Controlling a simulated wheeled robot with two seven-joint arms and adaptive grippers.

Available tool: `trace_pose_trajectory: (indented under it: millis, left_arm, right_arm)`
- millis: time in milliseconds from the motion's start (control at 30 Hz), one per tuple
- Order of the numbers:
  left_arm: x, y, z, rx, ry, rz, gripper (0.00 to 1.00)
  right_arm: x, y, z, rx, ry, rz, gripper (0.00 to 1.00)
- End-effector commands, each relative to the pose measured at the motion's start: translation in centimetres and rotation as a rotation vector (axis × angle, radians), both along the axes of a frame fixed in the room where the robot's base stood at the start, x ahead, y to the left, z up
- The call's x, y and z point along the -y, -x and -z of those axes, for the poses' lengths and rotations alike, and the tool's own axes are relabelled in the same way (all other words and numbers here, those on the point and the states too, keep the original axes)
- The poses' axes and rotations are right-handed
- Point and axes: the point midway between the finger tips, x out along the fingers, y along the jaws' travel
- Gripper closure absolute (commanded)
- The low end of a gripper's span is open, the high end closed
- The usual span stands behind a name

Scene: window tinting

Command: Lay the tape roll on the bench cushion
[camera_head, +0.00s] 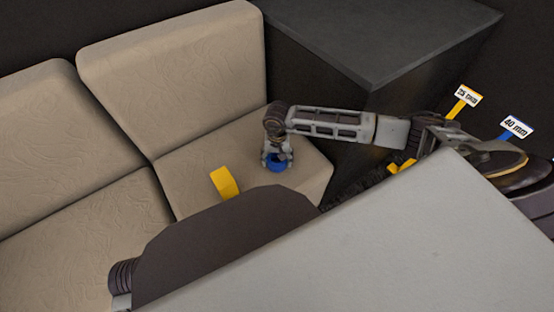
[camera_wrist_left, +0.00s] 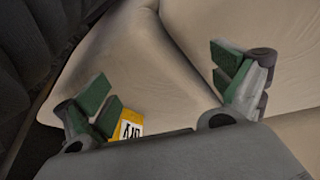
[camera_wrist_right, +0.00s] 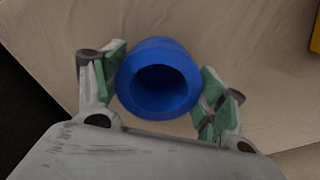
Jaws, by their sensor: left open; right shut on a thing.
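The blue tape roll (camera_head: 277,166) is a short ring with a dark hollow centre. My right gripper (camera_head: 276,157) is shut on it, with one finger on each side in the right wrist view, where the roll (camera_wrist_right: 158,103) faces the camera. The roll is at the seat of the beige bench cushion (camera_head: 190,165), near its right end. I cannot tell whether it touches the cushion. My left gripper (camera_wrist_left: 165,95) is open and empty in the left wrist view, with beige upholstery beyond it. I cannot make it out in the head view.
A yellow piece (camera_head: 224,183) lies on the cushion left of the roll. Beige backrests (camera_head: 175,75) rise behind. A dark box (camera_head: 385,40) stands right of the bench. Tags reading 25 mm (camera_head: 467,95) and 40 mm (camera_head: 516,127) stand at far right.

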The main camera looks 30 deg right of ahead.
Motion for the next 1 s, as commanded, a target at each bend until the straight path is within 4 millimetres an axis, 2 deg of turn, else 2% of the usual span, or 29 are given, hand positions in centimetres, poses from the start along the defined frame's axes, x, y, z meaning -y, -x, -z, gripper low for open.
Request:
trace_pose_trajectory:
  millis: [533, 567, 700, 1000]
  left_arm:
    - [0.23, -0.12, -0.01, 0.008, 0.013, -0.007, 0.05]
    - [0.24, -0.09, 0.03, 0.008, 0.013, -0.007, 0.05]
    - [0.22, 0.13, 0.23, 0.003, 0.012, -0.007, 0.05]
    - [0.18, 0.27, 0.33, 0.001, 0.01, -0.006, 0.05]
  right_arm:
    - [0.02, -0.05, 0.2, 0.001, 0.0, 0.001, 0.53]
    - [0.01, -0.03, 0.18, 0.001, 0.0, 0.001, 0.24]
    - [0.02, -0.03, 0.16, 0.001, 0.0, 0.001, 0.06]
    - [0.02, -0.03, 0.16, 0.001, 0.0, 0.001, 0.06]
